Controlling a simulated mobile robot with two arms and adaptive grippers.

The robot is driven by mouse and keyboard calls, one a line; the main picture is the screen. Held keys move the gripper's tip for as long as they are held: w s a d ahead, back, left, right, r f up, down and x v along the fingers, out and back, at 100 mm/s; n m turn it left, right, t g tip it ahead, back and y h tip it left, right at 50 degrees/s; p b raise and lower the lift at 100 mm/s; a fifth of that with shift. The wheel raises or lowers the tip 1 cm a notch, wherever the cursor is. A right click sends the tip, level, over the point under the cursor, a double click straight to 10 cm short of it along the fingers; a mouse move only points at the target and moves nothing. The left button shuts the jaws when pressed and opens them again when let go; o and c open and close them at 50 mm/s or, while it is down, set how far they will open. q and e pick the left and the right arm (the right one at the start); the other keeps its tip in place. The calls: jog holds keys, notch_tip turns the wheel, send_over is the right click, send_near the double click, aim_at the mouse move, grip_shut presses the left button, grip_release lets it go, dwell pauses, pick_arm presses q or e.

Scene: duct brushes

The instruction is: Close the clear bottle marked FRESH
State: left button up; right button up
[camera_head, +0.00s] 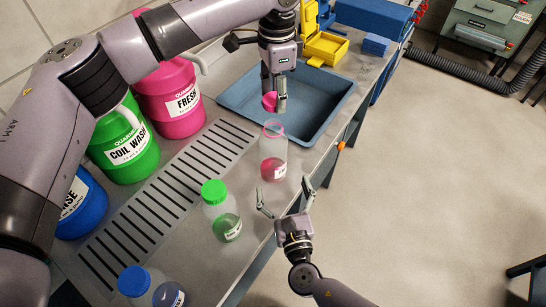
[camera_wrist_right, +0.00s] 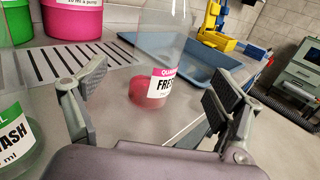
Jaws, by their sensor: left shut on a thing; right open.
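The clear bottle marked FRESH (camera_head: 273,155) stands upright on the bench in front of the sink, its neck open, with pink liquid at the bottom. In the right wrist view the bottle (camera_wrist_right: 160,60) stands beyond and between my right fingers. My left gripper (camera_head: 273,98) is shut on a pink cap (camera_head: 269,101) and holds it above the bottle's neck, apart from it. My right gripper (camera_head: 284,197) is open and empty, on the near side of the bottle; its fingers do not touch the bottle. The cap is not visible in the right wrist view.
A green-capped bottle (camera_head: 221,212) and a blue-capped bottle (camera_head: 150,287) stand nearby on the bench. Large pink (camera_head: 170,98), green (camera_head: 123,145) and blue (camera_head: 83,205) containers stand at the left behind a slotted drain (camera_head: 165,195). The blue sink (camera_head: 312,128) lies behind the bottle.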

aim_at(273, 151)
pick_arm(q)
jog(key=shift+w+a+f, duration=0.1)
jog(key=shift+w+f, duration=0.1)
jog(key=shift+w, duration=0.1)
pick_arm(e)
jog(key=x, duration=1.2)
jog(key=shift+w+f, duration=0.1)
jog(key=shift+w, duration=0.15)
jog(key=shift+c, duration=0.4)
jog(key=c, duration=1.7)
pick_arm(q)
jog(key=shift+f, duration=2.5)
jog(key=shift+f, duration=0.85)
jog(key=shift+f, duration=0.55)
